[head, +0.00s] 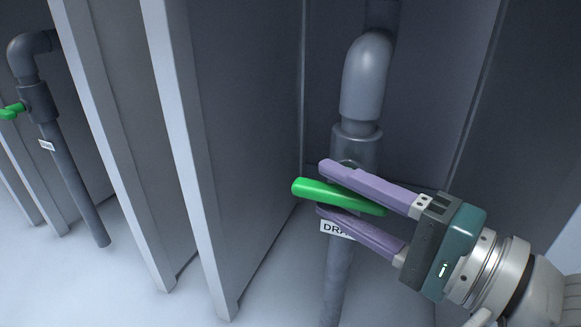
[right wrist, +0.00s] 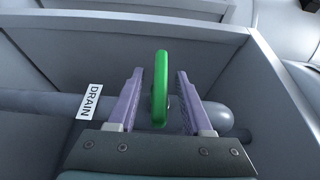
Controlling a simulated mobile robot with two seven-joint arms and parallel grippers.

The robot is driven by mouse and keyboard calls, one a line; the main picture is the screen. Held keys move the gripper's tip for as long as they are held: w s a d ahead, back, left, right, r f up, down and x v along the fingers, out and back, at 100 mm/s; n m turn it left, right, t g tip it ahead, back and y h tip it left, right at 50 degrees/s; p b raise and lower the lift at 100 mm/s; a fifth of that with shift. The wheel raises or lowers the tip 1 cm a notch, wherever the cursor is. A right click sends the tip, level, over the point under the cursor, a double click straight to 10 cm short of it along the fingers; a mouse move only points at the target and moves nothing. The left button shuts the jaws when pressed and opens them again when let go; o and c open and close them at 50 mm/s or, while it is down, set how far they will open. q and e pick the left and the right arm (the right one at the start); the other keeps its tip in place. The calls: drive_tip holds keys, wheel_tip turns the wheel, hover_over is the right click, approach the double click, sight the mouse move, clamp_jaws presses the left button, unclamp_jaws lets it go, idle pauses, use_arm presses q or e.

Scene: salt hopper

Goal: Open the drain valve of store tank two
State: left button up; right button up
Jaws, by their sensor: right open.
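A green valve handle (head: 325,194) sits on a grey vertical drain pipe (head: 368,80) in the middle of the head view. The handle lies across the pipe, close to level and tilted slightly down to the right. My right gripper (head: 322,188) reaches in from the right with its purple fingers on either side of the handle. In the right wrist view the handle (right wrist: 161,88) stands between the two open fingers, with a gap to each. A white label reading DRAIN (right wrist: 89,102) is on the pipe; the gripper partly covers it in the head view. My left gripper is not in view.
A second grey pipe (head: 72,180) with its own green handle (head: 13,110) stands at the far left. Grey upright panels (head: 190,150) separate the two pipes. The handle's bay has walls on both sides and behind. The pale floor below is clear.

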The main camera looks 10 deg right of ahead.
drive_tip(key=shift+w+a, duration=0.2)
drive_tip(key=shift+c, duration=0.2)
clamp_jaws()
idle(0.4)
